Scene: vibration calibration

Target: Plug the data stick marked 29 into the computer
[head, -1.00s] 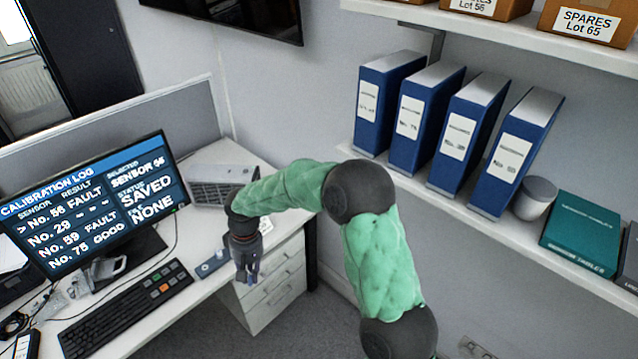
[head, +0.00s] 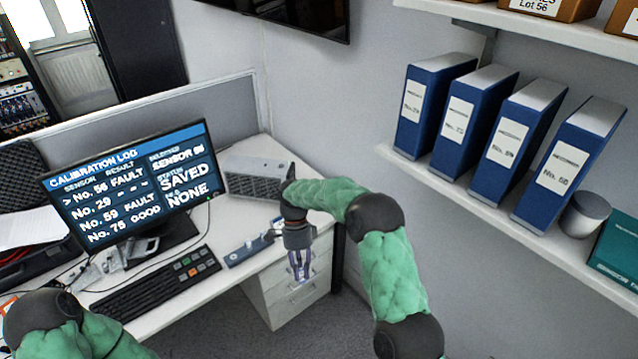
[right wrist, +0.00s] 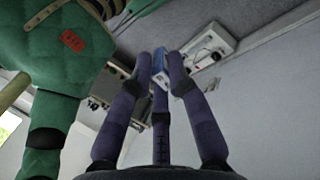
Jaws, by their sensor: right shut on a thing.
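My right gripper (head: 300,268) hangs in front of the desk's right edge, fingers down. In the right wrist view its fingers (right wrist: 162,68) are shut on a small blue and white piece (right wrist: 161,62), apparently a data stick; its marking cannot be read. A grey box (head: 256,184), apparently the computer, stands at the back of the desk, right of the monitor (head: 138,190); the gripper is in front of it and apart. The monitor shows a calibration log with No. 29 listed. My left arm enters at the lower left; its gripper is out of view.
A keyboard (head: 160,284) lies before the monitor. A blue-grey strip with small items (head: 248,250) lies right of it. Drawers (head: 285,300) stand under the desk's right end. Clear floor lies in front.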

